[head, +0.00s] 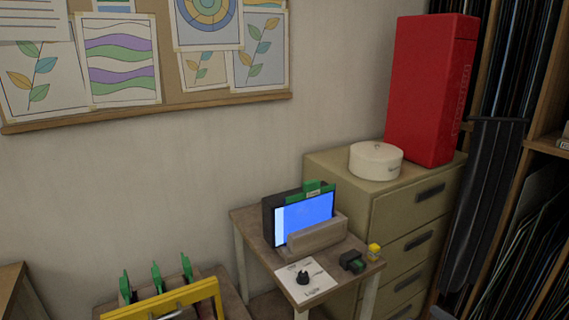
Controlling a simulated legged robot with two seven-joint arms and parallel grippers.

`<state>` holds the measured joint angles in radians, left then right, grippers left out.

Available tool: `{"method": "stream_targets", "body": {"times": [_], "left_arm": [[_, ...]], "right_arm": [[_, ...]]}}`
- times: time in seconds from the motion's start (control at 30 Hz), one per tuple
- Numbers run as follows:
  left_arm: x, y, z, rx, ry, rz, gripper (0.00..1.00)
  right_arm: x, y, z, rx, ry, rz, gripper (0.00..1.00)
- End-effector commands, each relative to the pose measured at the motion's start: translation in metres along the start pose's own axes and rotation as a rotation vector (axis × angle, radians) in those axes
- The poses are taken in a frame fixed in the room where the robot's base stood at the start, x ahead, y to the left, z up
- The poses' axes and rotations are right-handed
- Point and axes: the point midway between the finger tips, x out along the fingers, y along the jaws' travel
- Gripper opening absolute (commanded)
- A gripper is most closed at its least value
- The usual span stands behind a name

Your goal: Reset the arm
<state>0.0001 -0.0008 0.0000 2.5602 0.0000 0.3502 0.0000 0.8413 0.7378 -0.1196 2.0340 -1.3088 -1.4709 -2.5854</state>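Neither of my grippers shows in the head view, and I cannot see whether either one holds anything. A long dark grey shape (487,200) stands upright at the right, in front of the shelving. I cannot tell what it is.
A small table (247,218) carries a lit blue screen (308,217), a white card with a black knob (302,279) and small dark blocks. Beside it, a drawer cabinet (410,215) bears a white round box (376,160) and a red box (431,90). A yellow frame (165,300) is at bottom left.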

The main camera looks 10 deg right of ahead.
Motion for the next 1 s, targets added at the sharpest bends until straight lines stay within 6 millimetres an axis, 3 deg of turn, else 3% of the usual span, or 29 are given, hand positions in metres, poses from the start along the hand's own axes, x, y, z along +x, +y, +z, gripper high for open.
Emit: {"method": "stream_targets", "body": {"times": [0.27, 0.43, 0.53, 0.67, 0.8, 1.0], "left_arm": [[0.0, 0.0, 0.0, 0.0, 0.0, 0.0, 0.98], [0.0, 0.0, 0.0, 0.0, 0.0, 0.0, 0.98], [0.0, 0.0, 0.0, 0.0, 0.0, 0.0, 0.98], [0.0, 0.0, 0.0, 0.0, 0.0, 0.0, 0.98], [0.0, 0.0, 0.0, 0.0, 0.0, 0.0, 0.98], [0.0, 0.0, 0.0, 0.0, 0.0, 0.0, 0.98]], "right_arm": [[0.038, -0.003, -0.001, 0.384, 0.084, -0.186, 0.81], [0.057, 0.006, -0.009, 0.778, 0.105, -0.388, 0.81], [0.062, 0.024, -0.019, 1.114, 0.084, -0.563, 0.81], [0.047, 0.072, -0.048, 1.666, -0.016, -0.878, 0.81], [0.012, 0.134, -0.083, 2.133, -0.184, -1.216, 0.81], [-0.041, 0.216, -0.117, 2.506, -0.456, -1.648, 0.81]]}}
